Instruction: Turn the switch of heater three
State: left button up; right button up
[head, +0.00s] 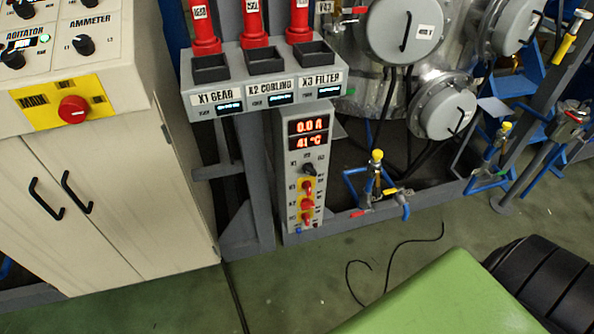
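A narrow grey heater panel (309,150) stands in the middle of the head view, below the three-label box. Its red display reads 0.0 A and 41 °C. Under the display is a black rotary knob (309,170). Neither of my grippers is in view.
A cream cabinet (115,200) with a red emergency button (73,109) stands at left. The label box (262,90) overhangs the panel. Blue pipes with a yellow-topped valve (377,156) are right of the panel.

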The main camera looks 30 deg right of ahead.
aim_at(306, 217)
jog(key=z, duration=1.05)
